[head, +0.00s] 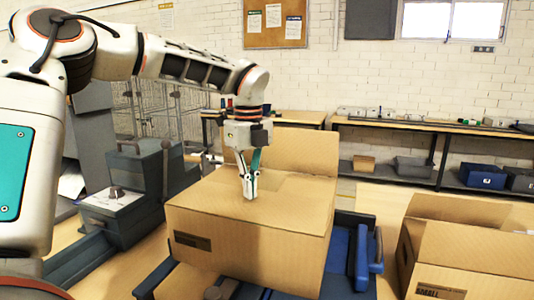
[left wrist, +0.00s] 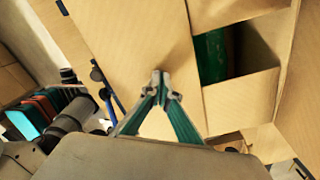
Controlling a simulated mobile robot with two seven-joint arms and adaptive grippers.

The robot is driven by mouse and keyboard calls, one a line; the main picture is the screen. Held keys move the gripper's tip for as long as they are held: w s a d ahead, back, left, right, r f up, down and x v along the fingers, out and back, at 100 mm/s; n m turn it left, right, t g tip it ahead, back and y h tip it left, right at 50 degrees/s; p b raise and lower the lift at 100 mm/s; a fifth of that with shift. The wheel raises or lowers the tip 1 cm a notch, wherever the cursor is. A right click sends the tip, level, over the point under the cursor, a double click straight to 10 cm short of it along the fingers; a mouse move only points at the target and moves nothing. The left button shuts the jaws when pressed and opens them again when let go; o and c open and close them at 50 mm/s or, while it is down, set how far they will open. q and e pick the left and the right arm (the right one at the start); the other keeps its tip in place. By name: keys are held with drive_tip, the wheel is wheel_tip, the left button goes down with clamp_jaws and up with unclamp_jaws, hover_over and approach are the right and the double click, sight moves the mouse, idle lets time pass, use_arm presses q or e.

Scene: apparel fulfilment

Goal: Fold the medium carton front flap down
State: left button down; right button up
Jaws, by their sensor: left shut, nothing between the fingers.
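The medium carton (head: 250,242) stands in the middle of the head view, on a dark and blue support. A back flap (head: 300,150) stands up behind its top. A front flap (head: 215,192) appears to lie roughly flat across the top. My left gripper (head: 250,190) points down with its fingertips shut and empty, at or just above this top cardboard; exact contact cannot be told. In the left wrist view, the shut fingertips (left wrist: 160,78) are over a broad cardboard panel, beside an opening with a green item (left wrist: 211,55) inside. My right gripper is not in view.
A carton marked SMALL (head: 462,255) stands open at the right. A blue upright part (head: 362,258) is beside the medium carton. A dark grey machine (head: 140,185) is at the left. Workbenches (head: 440,136) line the back wall.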

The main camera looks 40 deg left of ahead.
use_arm(q)
wheel_tip(320, 180, up, 8)
drive_tip(key=p, duration=0.2)
drive_tip(key=shift+p, duration=0.35)
drive_tip(key=shift+d+r, duration=0.1)
drive_tip(key=shift+s, duration=0.1)
